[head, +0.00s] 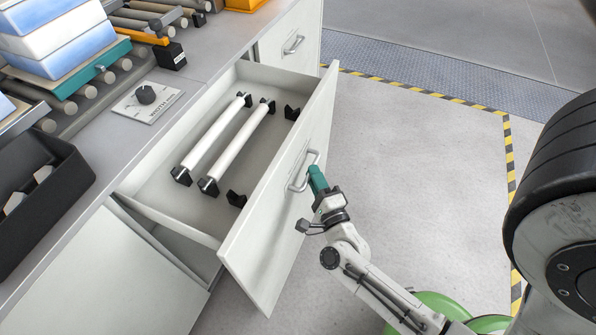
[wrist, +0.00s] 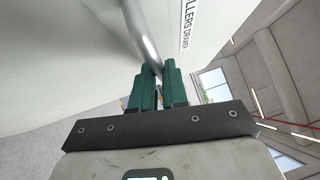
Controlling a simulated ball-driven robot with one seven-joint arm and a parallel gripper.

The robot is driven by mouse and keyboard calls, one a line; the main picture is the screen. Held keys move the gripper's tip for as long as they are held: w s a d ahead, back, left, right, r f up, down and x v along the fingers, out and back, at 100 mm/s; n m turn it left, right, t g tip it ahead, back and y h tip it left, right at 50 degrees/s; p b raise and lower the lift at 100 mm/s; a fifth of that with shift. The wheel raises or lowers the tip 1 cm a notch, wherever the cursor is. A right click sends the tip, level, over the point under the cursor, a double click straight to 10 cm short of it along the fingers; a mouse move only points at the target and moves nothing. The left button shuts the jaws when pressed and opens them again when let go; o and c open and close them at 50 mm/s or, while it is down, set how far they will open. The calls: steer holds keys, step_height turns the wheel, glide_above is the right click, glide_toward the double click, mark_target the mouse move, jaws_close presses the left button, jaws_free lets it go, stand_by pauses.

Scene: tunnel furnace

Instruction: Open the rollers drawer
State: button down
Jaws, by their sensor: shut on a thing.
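The rollers drawer (head: 283,190) stands pulled out from the counter in the head view. Two white rollers with black end holders lie inside it, and its floor is visible. Its front has a metal bar handle (head: 304,171). My gripper (head: 314,172), with green fingers, is at the handle's right side. In the wrist view the green fingers (wrist: 157,70) are closed around the lower end of the handle (wrist: 142,38). The label on the drawer front (wrist: 188,25) reads "ROLLERS DRAWER", partly cut off.
A second closed drawer with a handle (head: 293,45) is further back. A knob panel (head: 147,101), a black bin (head: 40,195) and a stack of blue-white blocks (head: 62,35) are on the counter. The floor (head: 420,150) to the right is clear, edged by yellow-black tape.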

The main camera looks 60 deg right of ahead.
steer(key=shift+s, duration=0.6)
steer(key=c, duration=1.1)
jaws_free()
steer(key=shift+c, duration=0.2)
steer(key=b+v, duration=0.1)
steer(key=v, duration=0.9)
steer(key=shift+s+a, duration=0.25)
steer(key=shift+s, duration=0.1)
steer(key=shift+f, duration=0.1)
